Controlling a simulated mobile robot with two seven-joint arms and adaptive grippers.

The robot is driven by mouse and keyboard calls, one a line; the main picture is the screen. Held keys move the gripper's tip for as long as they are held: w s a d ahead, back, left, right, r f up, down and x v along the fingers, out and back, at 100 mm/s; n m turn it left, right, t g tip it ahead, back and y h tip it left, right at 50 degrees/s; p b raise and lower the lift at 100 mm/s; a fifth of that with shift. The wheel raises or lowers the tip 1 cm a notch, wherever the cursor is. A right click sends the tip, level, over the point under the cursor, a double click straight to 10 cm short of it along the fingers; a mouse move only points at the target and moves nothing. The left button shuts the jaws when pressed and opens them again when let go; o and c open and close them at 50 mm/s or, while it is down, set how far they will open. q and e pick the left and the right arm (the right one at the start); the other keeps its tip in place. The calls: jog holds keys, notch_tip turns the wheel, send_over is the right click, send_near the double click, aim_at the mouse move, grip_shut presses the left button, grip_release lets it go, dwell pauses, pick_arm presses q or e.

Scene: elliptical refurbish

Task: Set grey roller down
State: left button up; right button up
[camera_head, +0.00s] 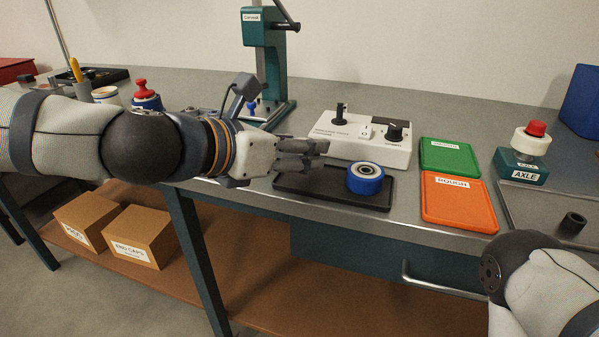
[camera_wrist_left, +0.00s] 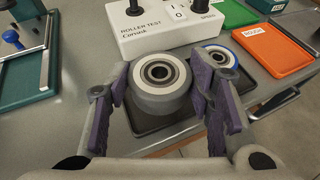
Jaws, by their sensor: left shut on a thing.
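The grey roller (camera_wrist_left: 160,88), a thick grey wheel with a bearing in its middle, sits between the fingers of my left gripper (camera_wrist_left: 163,100) in the left wrist view. My left gripper (camera_head: 315,155) is shut on it over the left part of the black tray (camera_head: 300,191). In the head view the fingers hide the grey roller. I cannot tell whether it touches the tray (camera_wrist_left: 150,127). A blue roller (camera_head: 365,178) with a bearing lies on the tray's right part; it also shows in the left wrist view (camera_wrist_left: 219,58). My right gripper is out of view.
A white roller test box (camera_head: 350,150) stands behind the tray. Green (camera_head: 449,157) and orange (camera_head: 460,202) trays lie to its right, then an axle stand (camera_head: 522,165). A teal press (camera_head: 265,40) stands behind my left gripper. The bench's front edge runs close below the tray.

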aim_at(300, 184)
pick_arm(q)
jog(key=f, duration=0.3)
jog(key=shift+w+d+f+b, duration=0.15)
jog(key=shift+w+d+b, duration=0.2)
jog(key=shift+d+b, duration=0.05)
jog(key=shift+f, duration=0.2)
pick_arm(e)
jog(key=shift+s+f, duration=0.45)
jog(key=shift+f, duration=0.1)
pick_arm(q)
jog(key=shift+f, duration=0.2)
jog(key=o, duration=1.2)
jog(key=shift+a, duration=0.1)
jog(key=shift+o, duration=0.2)
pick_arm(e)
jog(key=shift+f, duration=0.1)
